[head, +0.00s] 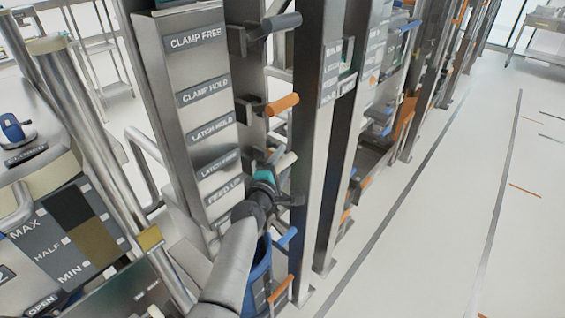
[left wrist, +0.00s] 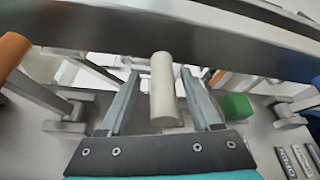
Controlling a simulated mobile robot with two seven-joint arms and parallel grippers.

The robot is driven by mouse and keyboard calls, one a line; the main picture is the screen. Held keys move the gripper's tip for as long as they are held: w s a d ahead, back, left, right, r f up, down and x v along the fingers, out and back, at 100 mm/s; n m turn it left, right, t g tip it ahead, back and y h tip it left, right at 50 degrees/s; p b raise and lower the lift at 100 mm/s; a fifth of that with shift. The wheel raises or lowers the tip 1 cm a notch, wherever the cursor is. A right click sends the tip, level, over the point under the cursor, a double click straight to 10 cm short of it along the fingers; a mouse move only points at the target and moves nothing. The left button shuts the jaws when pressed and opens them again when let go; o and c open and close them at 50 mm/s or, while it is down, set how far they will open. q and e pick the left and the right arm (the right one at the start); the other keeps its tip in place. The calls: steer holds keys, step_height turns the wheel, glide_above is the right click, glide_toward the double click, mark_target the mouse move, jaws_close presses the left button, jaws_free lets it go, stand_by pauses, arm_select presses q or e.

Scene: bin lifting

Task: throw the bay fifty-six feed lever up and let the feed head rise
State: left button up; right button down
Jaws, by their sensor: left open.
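The feed lever's cream handle (head: 286,161) sticks out from the steel post beside the "FEED UP" label (head: 226,190). It also shows in the left wrist view as a pale cylinder (left wrist: 163,95). My left gripper (head: 283,188) is at this handle in the head view. In the left wrist view its two fingers stand open on either side of the handle, with gaps visible, so it is not clamped. I cannot make out a bay number or the feed head. My right gripper is not in view.
Above on the same post are an orange lever (head: 282,103) and a grey lever (head: 281,21). A blue lever (head: 287,237) and another orange lever (head: 280,290) are below. A steel upright (head: 313,150) stands close to the right. The aisle floor (head: 440,230) is clear.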

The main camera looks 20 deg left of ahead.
arm_select(q)
steer(key=shift+s, duration=0.1)
steer(key=s+r+p, duration=0.1)
steer(key=s+p, duration=0.1)
steer(key=s, duration=1.3)
steer(key=shift+d+r, duration=0.2)
steer(key=shift+r, duration=0.1)
steer(key=s+d+f+m+g+h, duration=0.1)
steer(key=s+d+f+m+g, duration=0.2)
steer(key=f, duration=0.6)
steer(key=s+d+f+m+g, duration=0.15)
steer(key=s+f+m, duration=0.3)
steer(key=f, duration=0.55)
steer(key=s+d+f+m+g+h, duration=0.1)
steer(key=s+d+f+m+g, duration=0.2)
steer(key=f, duration=0.6)
steer(key=s+a+f+m+g, duration=0.1)
steer(key=s+f+m, duration=0.3)
steer(key=s, duration=0.6)
steer(key=s+a+f+m+g+y+b, duration=0.1)
steer(key=s+a+f+m+g, duration=0.1)
steer(key=s+f+m+g, duration=0.2)
steer(key=s+a+f+m+g, duration=0.2)
steer(key=s+f+m, duration=0.3)
steer(key=s, duration=1)
step_height(320, 180, down, 4)
steer(key=shift+s+r+m+g+b, duration=0.1)
steer(key=shift+s+m+g+b, duration=0.25)
steer(key=shift+g, duration=0.3)
